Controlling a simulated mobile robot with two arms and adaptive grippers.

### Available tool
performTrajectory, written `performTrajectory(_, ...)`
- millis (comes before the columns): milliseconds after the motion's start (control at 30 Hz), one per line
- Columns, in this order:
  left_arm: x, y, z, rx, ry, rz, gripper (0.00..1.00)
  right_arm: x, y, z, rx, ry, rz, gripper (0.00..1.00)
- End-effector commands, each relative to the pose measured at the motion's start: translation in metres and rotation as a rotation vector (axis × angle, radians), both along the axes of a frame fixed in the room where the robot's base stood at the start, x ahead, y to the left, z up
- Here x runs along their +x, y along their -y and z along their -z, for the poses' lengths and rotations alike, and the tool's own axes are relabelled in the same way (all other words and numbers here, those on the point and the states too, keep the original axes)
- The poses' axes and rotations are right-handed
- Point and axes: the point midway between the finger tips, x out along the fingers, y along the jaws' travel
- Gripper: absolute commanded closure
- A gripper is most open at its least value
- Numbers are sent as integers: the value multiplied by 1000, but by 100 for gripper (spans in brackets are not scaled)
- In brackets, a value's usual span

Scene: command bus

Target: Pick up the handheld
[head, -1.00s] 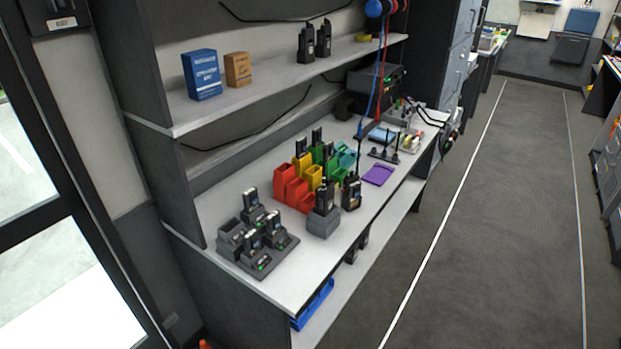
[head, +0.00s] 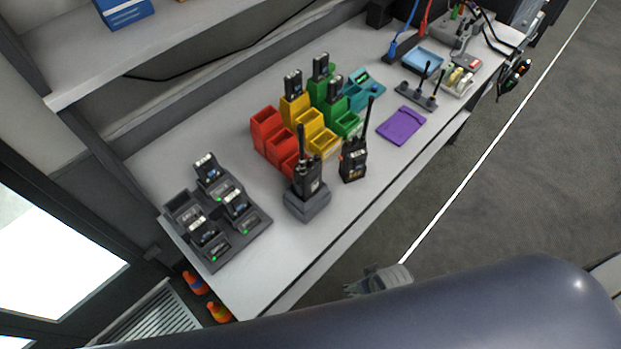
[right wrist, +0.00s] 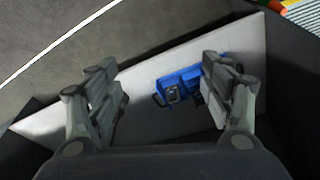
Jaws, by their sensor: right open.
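One black handheld radio (head: 308,178) with a tall antenna stands upright in a grey single charger (head: 307,205) near the bench's front edge. A second black handheld (head: 353,160) stands on the bench just right of it. In the head view my right gripper (head: 380,281) shows partly behind my arm, beyond the bench's front edge, apart from both handhelds. My left gripper is not in view.
A multi-bay charger (head: 258,222) with battery packs sits at the bench's left end. Red, yellow and green bins (head: 268,130) stand behind the handhelds. A purple pad (head: 401,126) lies to the right. An upper shelf (head: 75,75) overhangs the back.

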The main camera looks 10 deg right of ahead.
Motion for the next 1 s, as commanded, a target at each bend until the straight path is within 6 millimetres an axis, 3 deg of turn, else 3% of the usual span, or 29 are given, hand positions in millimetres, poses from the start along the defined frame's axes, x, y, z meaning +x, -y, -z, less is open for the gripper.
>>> performTrajectory(100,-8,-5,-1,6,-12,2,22,12,-1,-51,4,26,4,27)
performTrajectory(400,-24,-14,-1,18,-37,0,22,29,4,-155,2,135,6,27)
performTrajectory(500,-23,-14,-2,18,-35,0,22,49,6,-194,7,273,-8,27)
performTrajectory(800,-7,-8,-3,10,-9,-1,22,107,-5,-232,83,631,-74,27)
performTrajectory(1000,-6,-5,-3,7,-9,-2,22,130,-20,-255,189,866,-151,27)
